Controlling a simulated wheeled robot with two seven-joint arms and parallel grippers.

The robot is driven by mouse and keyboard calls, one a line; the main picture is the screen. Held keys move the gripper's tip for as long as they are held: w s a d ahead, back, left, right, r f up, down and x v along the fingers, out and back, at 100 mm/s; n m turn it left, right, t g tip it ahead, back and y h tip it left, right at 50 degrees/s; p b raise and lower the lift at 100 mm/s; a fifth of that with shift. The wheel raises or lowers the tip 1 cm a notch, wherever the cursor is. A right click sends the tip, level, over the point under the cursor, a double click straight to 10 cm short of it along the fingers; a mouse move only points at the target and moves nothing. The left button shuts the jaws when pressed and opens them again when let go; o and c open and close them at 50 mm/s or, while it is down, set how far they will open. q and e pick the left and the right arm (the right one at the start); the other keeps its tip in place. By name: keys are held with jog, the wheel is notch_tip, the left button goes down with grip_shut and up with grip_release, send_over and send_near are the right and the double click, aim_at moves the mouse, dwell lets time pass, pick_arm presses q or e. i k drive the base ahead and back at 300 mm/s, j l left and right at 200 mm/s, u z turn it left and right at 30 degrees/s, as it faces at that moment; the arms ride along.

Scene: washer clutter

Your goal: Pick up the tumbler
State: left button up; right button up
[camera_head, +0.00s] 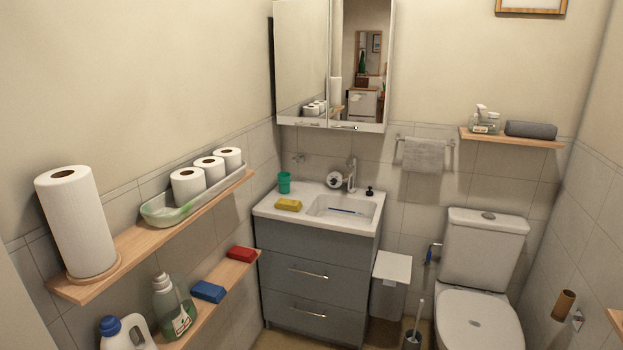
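A green tumbler (284,183) stands upright at the back left corner of the white sink top (267,209), near the wall. It looks like a small plain cup. Neither of my grippers shows in the head view, and nothing is touching the tumbler.
A yellow sponge (288,204) lies in front of the tumbler, left of the basin (343,208). A tap (350,175) stands behind the basin. The mirror cabinet (332,65) hangs above. A wooden shelf (134,241) with paper rolls runs along the left wall. A toilet (480,290) stands right.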

aim_at(284, 180)
jog(key=i, duration=1.7)
